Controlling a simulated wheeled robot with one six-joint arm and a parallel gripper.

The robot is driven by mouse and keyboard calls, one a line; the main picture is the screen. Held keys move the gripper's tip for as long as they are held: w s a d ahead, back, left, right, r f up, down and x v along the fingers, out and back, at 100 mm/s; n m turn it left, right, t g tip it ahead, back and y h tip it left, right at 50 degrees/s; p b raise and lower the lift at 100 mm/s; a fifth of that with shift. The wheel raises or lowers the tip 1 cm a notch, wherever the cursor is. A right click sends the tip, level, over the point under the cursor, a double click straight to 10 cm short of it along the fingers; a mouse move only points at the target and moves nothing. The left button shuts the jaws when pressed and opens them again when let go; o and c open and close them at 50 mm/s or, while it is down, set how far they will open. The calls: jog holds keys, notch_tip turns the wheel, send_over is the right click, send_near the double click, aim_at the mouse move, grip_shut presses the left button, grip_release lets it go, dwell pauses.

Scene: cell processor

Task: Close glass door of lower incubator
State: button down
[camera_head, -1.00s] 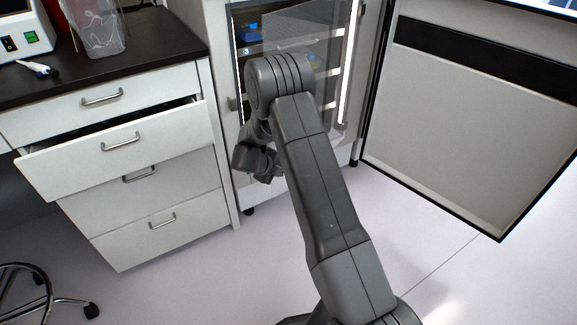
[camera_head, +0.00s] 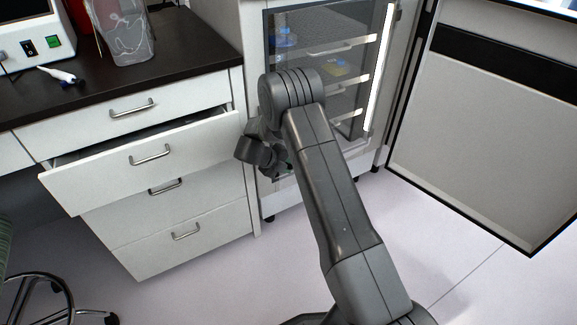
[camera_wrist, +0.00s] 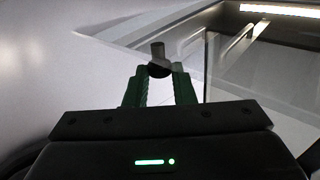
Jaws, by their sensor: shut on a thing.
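The lower incubator's glass door (camera_head: 300,22) stands in front of the lit shelves in the head view. It looks flush or almost flush with the cabinet front; I cannot tell whether a small gap is left. In the wrist view my gripper (camera_wrist: 159,76) has its green fingers shut on a small dark knob (camera_wrist: 157,58), apparently the door's handle. The glass pane (camera_wrist: 222,62) shows to the right of the fingers. In the head view my arm covers the lower left of the door, and the gripper is mostly hidden.
The incubator's solid outer door (camera_head: 480,110) stands wide open at the right. A drawer (camera_head: 150,160) is pulled partly out of the white cabinet at the left, close to my wrist. A stool (camera_head: 50,290) stands at the lower left. The floor in front is clear.

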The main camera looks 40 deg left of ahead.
jog(key=c, duration=1.2)
grip_release()
jog(key=shift+d, duration=0.1)
jog(key=shift+r, duration=0.1)
notch_tip(320, 180, up, 10)
jog(key=p, duration=0.2)
jog(key=shift+w, duration=0.1)
